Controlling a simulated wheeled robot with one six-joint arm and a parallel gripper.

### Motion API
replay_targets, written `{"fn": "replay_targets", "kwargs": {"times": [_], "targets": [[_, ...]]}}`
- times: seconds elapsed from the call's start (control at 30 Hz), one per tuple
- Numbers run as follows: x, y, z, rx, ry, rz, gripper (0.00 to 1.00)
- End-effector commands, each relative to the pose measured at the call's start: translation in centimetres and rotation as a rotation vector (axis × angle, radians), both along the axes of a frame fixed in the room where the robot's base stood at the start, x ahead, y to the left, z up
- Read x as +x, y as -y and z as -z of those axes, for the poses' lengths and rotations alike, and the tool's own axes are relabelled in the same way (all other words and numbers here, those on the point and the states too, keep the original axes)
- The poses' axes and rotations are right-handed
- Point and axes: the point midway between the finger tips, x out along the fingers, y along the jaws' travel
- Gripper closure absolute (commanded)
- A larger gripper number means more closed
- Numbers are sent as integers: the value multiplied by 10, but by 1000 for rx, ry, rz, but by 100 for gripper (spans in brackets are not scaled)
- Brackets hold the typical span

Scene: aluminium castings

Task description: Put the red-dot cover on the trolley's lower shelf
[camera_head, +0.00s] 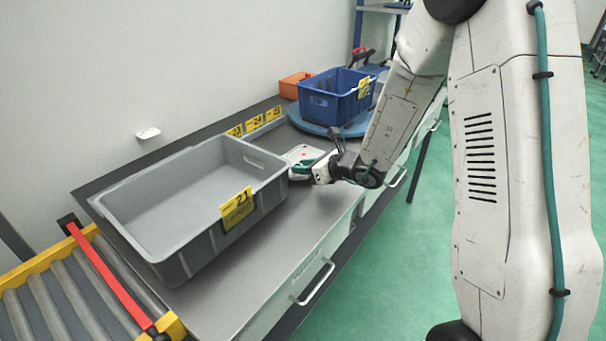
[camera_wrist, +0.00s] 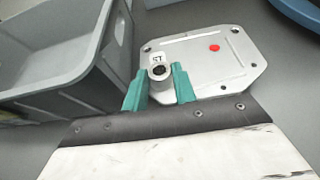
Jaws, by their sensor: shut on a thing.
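The red-dot cover (camera_wrist: 215,70) is a flat silver casting with rounded corners, bolt holes and a red dot. In the wrist view a round boss with a small white label rises near its edge. My gripper (camera_wrist: 160,88) has its teal fingers on both sides of that boss, shut on it. In the head view the cover (camera_head: 301,152) shows beside the grey crate, with my gripper (camera_head: 305,168) at its near side. I cannot tell whether the cover touches the bench. The trolley and its lower shelf are not clearly seen.
A grey crate (camera_head: 205,240) marked 21 stands close left of my gripper. A blue crate (camera_head: 325,100) sits on a round blue turntable (camera_head: 300,122) behind. An orange bin (camera_head: 292,84) is farther back. A roller conveyor (camera_head: 75,300) is at the lower left. Green floor (camera_head: 400,260) is clear.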

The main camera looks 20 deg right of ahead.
Motion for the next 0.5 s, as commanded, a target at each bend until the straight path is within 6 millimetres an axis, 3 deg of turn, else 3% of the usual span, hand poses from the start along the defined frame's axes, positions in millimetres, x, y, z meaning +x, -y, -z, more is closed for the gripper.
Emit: {"fn": "replay_targets", "kwargs": {"times": [0.13, 0.5], "targets": [[0, 0, 22, 2, -2, 1, 100], [0, 0, 26, 0, 0, 1, 100]]}}
